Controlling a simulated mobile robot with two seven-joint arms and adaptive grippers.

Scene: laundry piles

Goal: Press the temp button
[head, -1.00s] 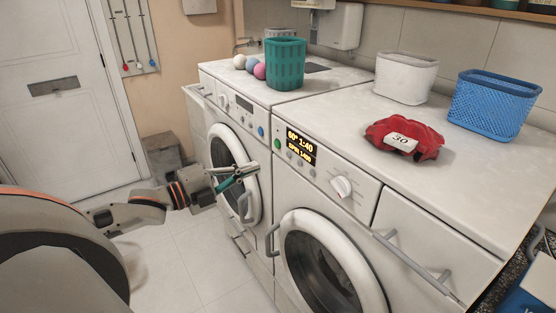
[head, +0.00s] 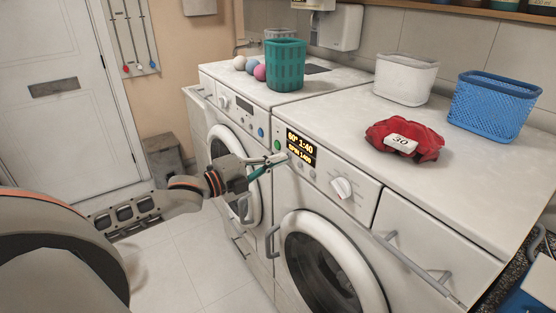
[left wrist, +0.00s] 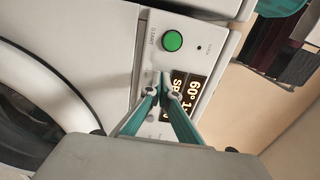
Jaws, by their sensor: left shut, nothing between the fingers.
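The near washing machine's panel carries a lit display (head: 300,147) reading 60° 1:40, a green button (head: 277,145), small grey buttons (head: 313,174) below the display and a white knob (head: 341,188). I cannot read which small button is temp. My left gripper (head: 284,158) is shut and empty, its tips at the panel just below the display's left part. They hide part of the small-button row. In the left wrist view the shut tips (left wrist: 164,84) lie between the green button (left wrist: 172,41) and the display (left wrist: 186,92); contact cannot be told. My right gripper is out of view.
A second washing machine (head: 222,92) stands to the left. On top are a teal basket (head: 285,68), several balls (head: 260,72), a red cloth (head: 380,132) with a tag marked 30, a white basket (head: 405,80) and a blue basket (head: 493,108). Door handles stick out below the panel.

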